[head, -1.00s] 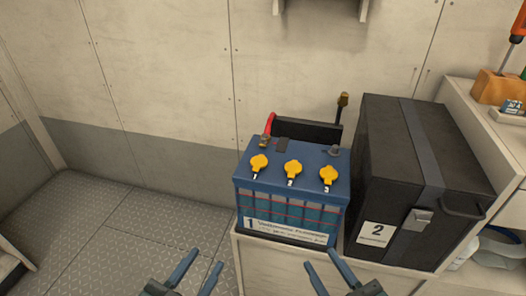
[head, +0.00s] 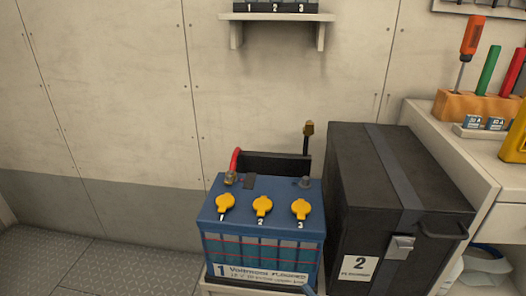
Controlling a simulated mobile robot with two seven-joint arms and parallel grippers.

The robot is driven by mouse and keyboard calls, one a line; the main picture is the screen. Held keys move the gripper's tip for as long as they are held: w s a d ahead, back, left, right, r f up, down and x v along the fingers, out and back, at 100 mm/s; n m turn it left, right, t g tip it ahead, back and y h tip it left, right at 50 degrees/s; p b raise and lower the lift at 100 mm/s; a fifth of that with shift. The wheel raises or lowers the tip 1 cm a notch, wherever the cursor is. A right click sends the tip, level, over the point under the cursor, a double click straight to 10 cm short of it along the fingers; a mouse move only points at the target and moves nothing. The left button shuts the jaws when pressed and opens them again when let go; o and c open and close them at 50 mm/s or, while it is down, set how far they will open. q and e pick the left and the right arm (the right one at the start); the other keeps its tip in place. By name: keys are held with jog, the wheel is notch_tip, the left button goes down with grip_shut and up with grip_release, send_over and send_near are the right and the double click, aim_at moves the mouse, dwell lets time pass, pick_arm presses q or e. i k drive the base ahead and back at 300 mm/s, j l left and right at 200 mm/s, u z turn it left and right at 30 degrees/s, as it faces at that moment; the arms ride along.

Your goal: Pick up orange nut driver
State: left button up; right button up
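The orange nut driver (head: 471,38) stands upright in a tan block (head: 468,105) at the upper right. Its orange handle is on top, and its metal shaft runs down into the block. The lower end of the shaft is hidden in the block. The rest of that gripper is out of view. My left gripper is out of view.
A green-handled tool (head: 488,70) and a red-handled tool (head: 514,72) stand beside it in the block. The block sits on a white counter (head: 425,118) near a yellow object (head: 515,138). A black box (head: 375,190) and a blue battery (head: 262,235) stand in front and left.

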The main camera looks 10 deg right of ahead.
aim_at(474, 27)
jog(key=z, duration=1.4)
jog(key=k+l, duration=0.1)
jog(key=l, duration=0.45)
